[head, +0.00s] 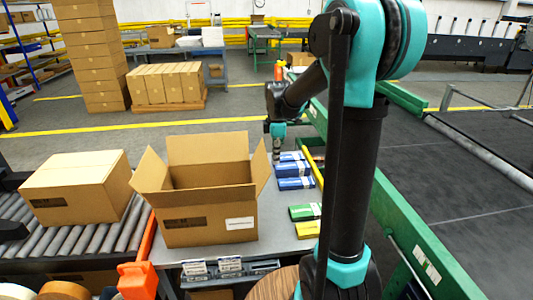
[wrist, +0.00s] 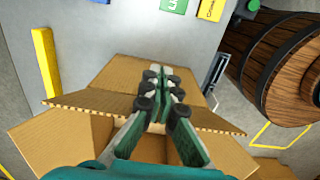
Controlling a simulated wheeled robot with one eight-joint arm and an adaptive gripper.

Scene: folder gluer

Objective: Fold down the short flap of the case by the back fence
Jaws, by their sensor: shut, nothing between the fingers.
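The open brown case (head: 208,220) stands on the grey table with its flaps up. Its left short flap (head: 150,172) leans outward, its far long flap (head: 208,148) stands up, and its right short flap (head: 260,165) stands steeply. My gripper (head: 279,148) is at the upper right of the case, close to the right short flap; contact cannot be told. In the wrist view my gripper (wrist: 160,80) is shut and empty, over the cardboard of the case (wrist: 125,72), and hides part of it. A yellow bar (wrist: 45,62), perhaps the back fence, stands beside the case.
A closed case (head: 75,187) sits on the roller conveyor (head: 70,240) at left, beside an orange rail. Blue packs (head: 294,183), a green pack (head: 304,212) and a yellow one (head: 307,230) lie right of the case. A wooden barrel-like stool (wrist: 280,60) is near the table.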

